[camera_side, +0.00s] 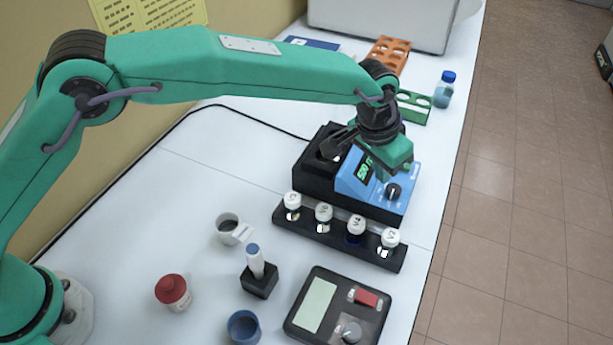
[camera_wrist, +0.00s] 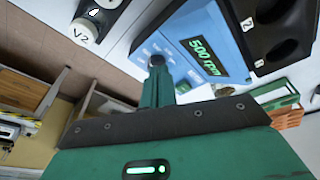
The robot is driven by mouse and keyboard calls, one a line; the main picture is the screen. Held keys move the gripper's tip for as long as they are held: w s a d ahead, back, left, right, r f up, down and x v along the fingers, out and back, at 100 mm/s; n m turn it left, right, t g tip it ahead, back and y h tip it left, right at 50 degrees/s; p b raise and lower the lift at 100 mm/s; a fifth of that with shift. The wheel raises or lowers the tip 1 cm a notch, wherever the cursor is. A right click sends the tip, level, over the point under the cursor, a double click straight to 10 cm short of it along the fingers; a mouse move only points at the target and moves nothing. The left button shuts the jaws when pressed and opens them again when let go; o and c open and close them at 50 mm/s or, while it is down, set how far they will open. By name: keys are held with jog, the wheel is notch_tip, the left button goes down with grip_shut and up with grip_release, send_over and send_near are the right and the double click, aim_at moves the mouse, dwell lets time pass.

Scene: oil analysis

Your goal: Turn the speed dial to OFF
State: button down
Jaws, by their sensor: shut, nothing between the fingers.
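The speed dial (camera_side: 393,192) is a black round knob with a light pointer line on the sloped front of a blue and black machine (camera_side: 343,184). The machine's lit green display reads "500 rpm" in the wrist view (camera_wrist: 208,58). My gripper (camera_side: 384,175) is shut and empty, pointing down just above the blue panel, close behind the dial. In the wrist view my gripper's green fingers (camera_wrist: 156,72) reach toward the blue panel beside the display. The dial is hard to tell from the dark fingertip there, and I cannot tell whether they touch.
A black rack (camera_side: 312,230) with several white-capped vials stands right in front of the machine. A green rack (camera_side: 413,106) stands behind. The table's right edge is close.

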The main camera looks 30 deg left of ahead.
jog(key=shift+s+a+x, duration=0.1)
jog(key=shift+x, duration=0.6)
jog(key=shift+s+a+x, duration=0.1)
jog(key=shift+s+x, duration=0.05)
jog(key=shift+x, duration=0.55)
jog(key=shift+s+a+x, duration=0.1)
jog(key=shift+a+x, duration=0.05)
jog(key=shift+x, duration=0.55)
jog(key=shift+f, duration=0.1)
jog(key=shift+w+d, duration=0.15)
jog(key=shift+d, duration=0.05)
jog(key=shift+s+d, duration=0.4)
jog(key=shift+d, duration=0.1)
jog(key=shift+s+a, duration=0.25)
jog(key=shift+s, duration=0.1)
jog(key=shift+w+d+v, duration=0.15)
jog(key=shift+v, duration=0.8)
jog(key=shift+w+d+v, duration=0.15)
jog(key=shift+w+v, duration=0.05)
jog(key=shift+v, duration=0.8)
jog(key=shift+w+d+v, duration=0.15)
jog(key=shift+v, duration=0.8)
